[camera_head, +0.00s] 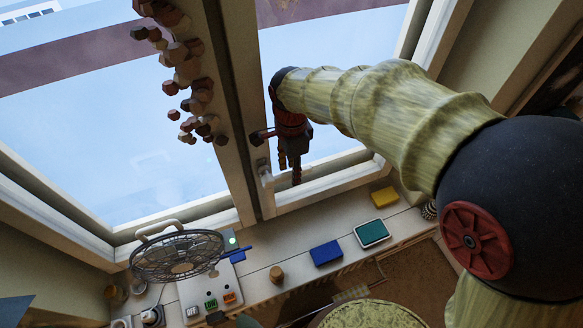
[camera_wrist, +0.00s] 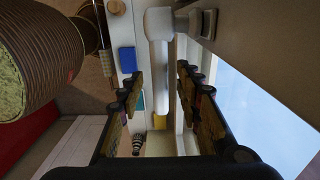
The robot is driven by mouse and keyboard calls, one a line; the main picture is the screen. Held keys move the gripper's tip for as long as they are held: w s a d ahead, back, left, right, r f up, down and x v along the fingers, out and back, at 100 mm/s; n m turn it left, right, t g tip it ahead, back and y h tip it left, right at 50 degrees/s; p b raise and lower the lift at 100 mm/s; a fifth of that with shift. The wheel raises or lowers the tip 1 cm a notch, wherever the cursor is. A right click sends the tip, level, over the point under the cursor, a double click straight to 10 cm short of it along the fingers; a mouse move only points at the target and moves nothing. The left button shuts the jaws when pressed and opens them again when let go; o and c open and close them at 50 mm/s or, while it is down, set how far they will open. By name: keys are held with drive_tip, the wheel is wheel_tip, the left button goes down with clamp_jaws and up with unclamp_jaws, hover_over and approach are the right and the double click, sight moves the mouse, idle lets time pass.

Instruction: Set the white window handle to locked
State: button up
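The white window handle (camera_head: 268,180) is low on the window frame in the head view, partly hidden behind my gripper's fingers. In the wrist view the handle (camera_wrist: 159,52) shows as a rounded white bar running down the picture from its base end at the top. My gripper (camera_head: 290,165) is at the handle, with its fingers pointing down. In the wrist view my gripper (camera_wrist: 163,95) is open, one finger on each side of the lower part of the bar. I see gaps beside the bar; whether a finger touches it I cannot tell.
On the sill below stand a fan (camera_head: 177,256), a blue box (camera_head: 326,253), a green-topped box (camera_head: 371,233), a yellow block (camera_head: 384,196) and a small wooden cylinder (camera_head: 276,274). A string of brown pieces (camera_head: 190,80) hangs left of my gripper. The window frame (camera_head: 237,90) is close by.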

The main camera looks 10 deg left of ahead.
drive_tip(key=shift+c, duration=1)
clamp_jaws()
